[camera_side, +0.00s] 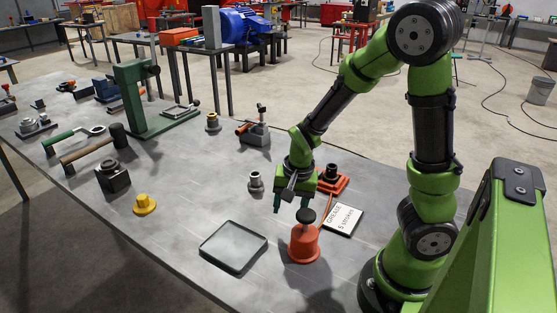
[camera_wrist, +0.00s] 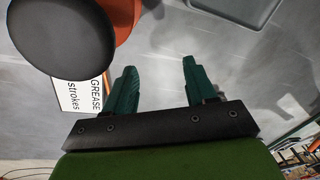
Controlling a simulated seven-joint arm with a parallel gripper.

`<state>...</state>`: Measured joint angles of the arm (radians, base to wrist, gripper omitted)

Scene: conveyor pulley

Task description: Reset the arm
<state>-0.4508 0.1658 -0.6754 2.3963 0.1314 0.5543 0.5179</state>
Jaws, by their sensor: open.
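My gripper (camera_side: 291,204) is above the grey table, just behind the orange grease can (camera_side: 304,243) with its dark round top. In the wrist view its two green fingers (camera_wrist: 158,85) are spread apart with nothing between them. The can's dark top (camera_wrist: 62,38) fills the upper left of the wrist view, beside the fingers; I cannot tell whether my gripper touches it. A white card reading "GREASE 5 strokes" (camera_side: 343,219) lies to the right of the can and also shows in the wrist view (camera_wrist: 84,95).
An empty grey tray (camera_side: 234,247) lies left of the can. A yellow flanged part (camera_side: 145,204), a dark block (camera_side: 113,178), a small grey fitting (camera_side: 255,182) and a green press (camera_side: 140,98) stand further left and back. An orange-based part (camera_side: 331,180) is close behind my gripper. The middle of the table is clear.

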